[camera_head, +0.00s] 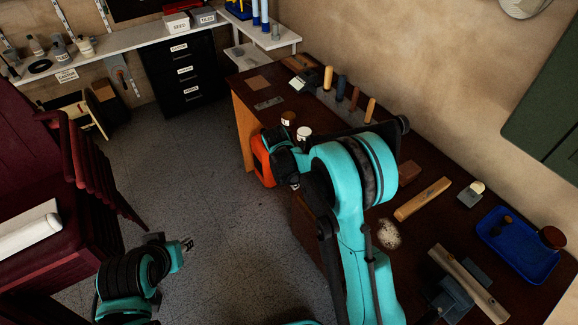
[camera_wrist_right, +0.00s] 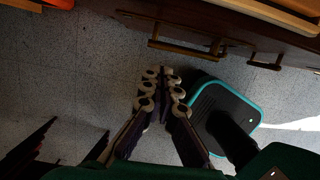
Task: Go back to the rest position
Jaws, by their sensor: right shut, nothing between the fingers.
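My right arm rises in teal from the bottom of the head view, and its dark right gripper (camera_head: 279,150) is by the near left side of the workbench. In the right wrist view the right gripper (camera_wrist_right: 163,78) is shut and empty, its fingertips together above the grey floor. My left gripper (camera_head: 187,244) is low in the head view, over open floor and away from the bench. It is small and dark there, so its opening is unclear.
The brown workbench (camera_head: 380,205) carries tools, a wooden block (camera_head: 422,199) and a blue tray (camera_head: 517,244). An orange object (camera_head: 262,162) stands at its left side. Drawer handles (camera_wrist_right: 183,47) show nearby. Dark red furniture (camera_head: 85,165) is left. Floor (camera_head: 190,170) is clear between.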

